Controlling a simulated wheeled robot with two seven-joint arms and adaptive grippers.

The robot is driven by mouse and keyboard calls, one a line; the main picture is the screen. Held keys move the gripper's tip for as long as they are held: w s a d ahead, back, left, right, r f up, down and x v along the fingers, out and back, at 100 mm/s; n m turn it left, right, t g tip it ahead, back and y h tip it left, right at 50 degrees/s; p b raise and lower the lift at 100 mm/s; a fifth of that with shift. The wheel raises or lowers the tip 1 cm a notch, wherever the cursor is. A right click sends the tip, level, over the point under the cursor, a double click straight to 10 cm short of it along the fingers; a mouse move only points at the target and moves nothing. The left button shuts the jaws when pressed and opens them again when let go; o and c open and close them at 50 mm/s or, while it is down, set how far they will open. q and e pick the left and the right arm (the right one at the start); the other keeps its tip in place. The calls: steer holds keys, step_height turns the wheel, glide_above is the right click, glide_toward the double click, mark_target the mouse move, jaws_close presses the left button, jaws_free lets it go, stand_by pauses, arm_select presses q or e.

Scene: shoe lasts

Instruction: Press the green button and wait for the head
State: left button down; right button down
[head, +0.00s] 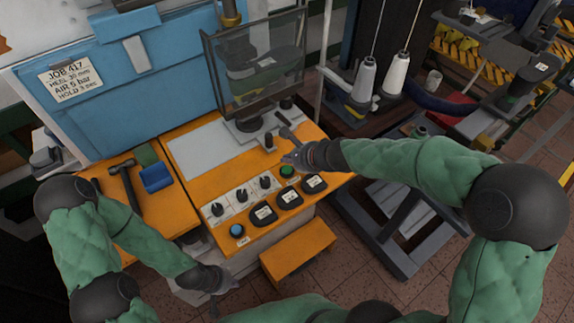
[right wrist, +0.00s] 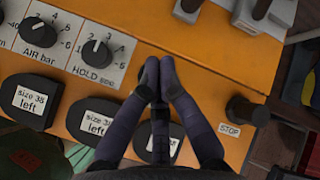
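The green button (head: 287,171) sits on the orange control panel (head: 190,165), right of the row of knobs, in the head view. My right gripper (head: 288,158) is just behind and above it; I cannot tell whether it touches. In the right wrist view, my right gripper's fingers (right wrist: 159,66) are together and empty over the panel, right of the HOLD knob (right wrist: 92,55). The green button is not visible there. The machine's head is behind a clear guard (head: 258,62), around a dark last (head: 270,72). My left gripper (head: 228,286) hangs low in front of the panel; its fingers are unclear.
A dark knob (right wrist: 247,110) stands by a STOP label (right wrist: 229,130). A hammer (head: 125,183) and blue block (head: 156,178) lie at left. Thread cones (head: 366,80) stand right.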

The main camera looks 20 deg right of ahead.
mark_target(288, 170)
steer(key=shift+r+p, duration=1.3)
steer(key=shift+r, duration=0.4)
steer(key=shift+f, duration=0.1)
